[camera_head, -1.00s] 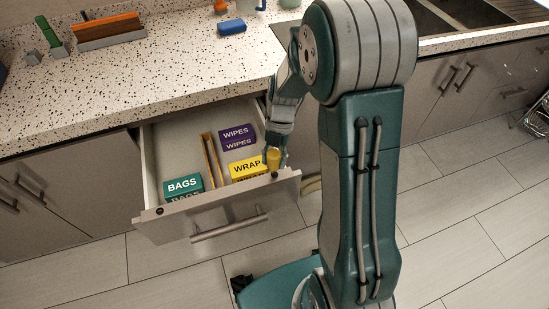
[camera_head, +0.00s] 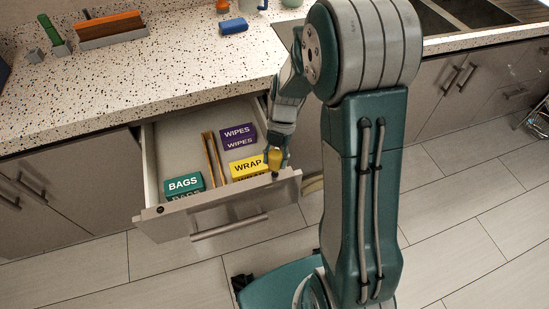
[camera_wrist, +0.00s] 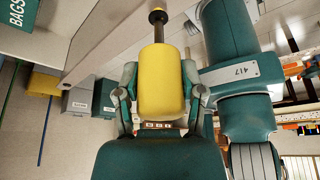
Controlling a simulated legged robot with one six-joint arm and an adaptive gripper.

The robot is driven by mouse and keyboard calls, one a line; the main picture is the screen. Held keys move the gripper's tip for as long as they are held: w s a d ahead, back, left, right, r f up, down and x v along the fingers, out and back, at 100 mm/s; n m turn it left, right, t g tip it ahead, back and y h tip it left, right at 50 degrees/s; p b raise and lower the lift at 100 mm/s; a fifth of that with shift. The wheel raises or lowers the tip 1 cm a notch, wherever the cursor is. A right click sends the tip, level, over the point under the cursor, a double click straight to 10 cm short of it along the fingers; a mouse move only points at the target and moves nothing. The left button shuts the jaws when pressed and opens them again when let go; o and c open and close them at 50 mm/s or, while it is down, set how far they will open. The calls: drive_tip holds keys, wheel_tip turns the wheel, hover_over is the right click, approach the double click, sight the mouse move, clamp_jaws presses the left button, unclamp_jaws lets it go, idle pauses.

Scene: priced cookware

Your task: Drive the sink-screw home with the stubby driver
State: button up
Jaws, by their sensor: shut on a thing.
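My gripper (camera_head: 278,152) is shut on the stubby driver, whose yellow handle (camera_head: 275,160) shows above the right end of the open drawer's front (camera_head: 225,208). In the wrist view the handle (camera_wrist: 162,85) sits between both fingers of my gripper (camera_wrist: 163,95), and a short metal shaft (camera_wrist: 158,32) runs up to a dark round part at the top of the picture. A dark screw head (camera_head: 160,209) shows at the left end of the drawer front. At the right end, my gripper and the driver crowd the spot, and I cannot tell whether the tip sits in a screw.
The drawer holds a teal BAGS box (camera_head: 184,184), a yellow WRAP box (camera_head: 247,167), a purple WIPES box (camera_head: 238,135) and wooden dividers (camera_head: 214,160). The speckled counter (camera_head: 140,85) overhangs the drawer's back. The floor (camera_head: 460,220) right of my arm is clear.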

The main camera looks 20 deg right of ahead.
drive_tip(key=shift+f, duration=0.65)
idle(0.8)
drive_tip(key=m+t, duration=0.1)
drive_tip(key=m, duration=0.1)
drive_tip(key=m+y, duration=0.1)
drive_tip(key=m, duration=0.2)
drive_tip(key=shift+s+d+f+m+t, duration=0.1)
drive_tip(key=shift+m+t, duration=0.2)
drive_tip(key=shift+t, duration=0.1)
drive_tip(key=m+t, duration=0.1)
drive_tip(key=m, duration=0.2)
drive_tip(key=m+t, duration=0.1)
drive_tip(key=m, duration=0.3)
drive_tip(key=shift+s+t+y, duration=0.15)
drive_tip(key=shift+t+y, duration=0.15)
drive_tip(key=shift+t, duration=0.1)
drive_tip(key=m+t, duration=0.1)
drive_tip(key=m, duration=0.2)
drive_tip(key=m+t+h, duration=0.1)
drive_tip(key=m, duration=0.2)
drive_tip(key=shift+m, duration=0.4)
drive_tip(key=m+h, duration=0.1)
drive_tip(key=m, duration=0.2)
drive_tip(key=m+t+h, duration=0.1)
drive_tip(key=m, duration=0.1)
drive_tip(key=shift+m, duration=0.4)
drive_tip(key=shift+r, duration=0.7)
